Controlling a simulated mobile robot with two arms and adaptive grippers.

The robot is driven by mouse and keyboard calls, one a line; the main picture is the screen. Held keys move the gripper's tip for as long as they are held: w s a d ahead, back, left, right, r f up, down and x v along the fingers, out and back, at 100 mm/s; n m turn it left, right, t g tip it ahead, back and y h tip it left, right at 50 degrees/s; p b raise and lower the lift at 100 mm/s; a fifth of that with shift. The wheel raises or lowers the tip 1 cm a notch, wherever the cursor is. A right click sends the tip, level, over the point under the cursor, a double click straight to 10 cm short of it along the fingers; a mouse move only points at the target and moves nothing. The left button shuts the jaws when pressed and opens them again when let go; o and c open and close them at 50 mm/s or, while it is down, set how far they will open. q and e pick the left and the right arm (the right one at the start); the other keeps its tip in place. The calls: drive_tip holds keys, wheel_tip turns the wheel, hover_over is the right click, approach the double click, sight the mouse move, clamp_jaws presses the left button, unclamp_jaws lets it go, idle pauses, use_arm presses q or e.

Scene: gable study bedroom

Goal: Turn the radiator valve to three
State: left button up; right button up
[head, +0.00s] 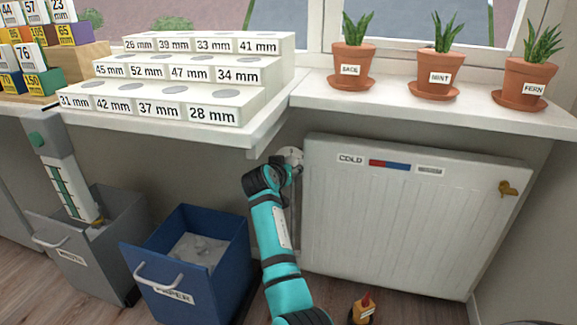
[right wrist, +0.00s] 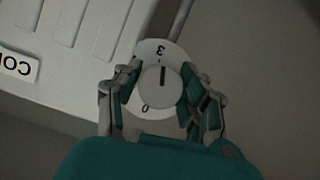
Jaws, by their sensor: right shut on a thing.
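The white radiator (head: 400,215) hangs under the window sill, with a label reading COLD. Its valve (head: 291,154) is at the upper left corner, partly hidden by my right gripper (head: 280,170). In the right wrist view the valve's white round dial (right wrist: 150,52) shows a 3, seen upside down at the top, and a 0 at the lower left. The dark line on the knob (right wrist: 158,92) points up, about at the 3. My right gripper (right wrist: 162,92) is shut on the knob, one finger on each side. My left gripper is not in view.
A grey bin (head: 85,275) and a blue bin (head: 195,295) stand on the floor at left. Potted plants (head: 441,70) and a stepped white block rack (head: 180,75) stand on the sills above. A small red and yellow object (head: 362,308) is on the floor in front.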

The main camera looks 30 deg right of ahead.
drive_tip(key=shift+f+m, duration=0.2)
drive_tip(key=shift+m, duration=0.1)
idle(0.4)
drive_tip(key=o, duration=1.2)
drive_tip(key=shift+c, duration=0.2)
drive_tip(key=shift+a+r, duration=0.1)
drive_tip(key=shift+r, duration=0.05)
drive_tip(key=v, duration=0.7)
drive_tip(key=shift+s, duration=0.25)
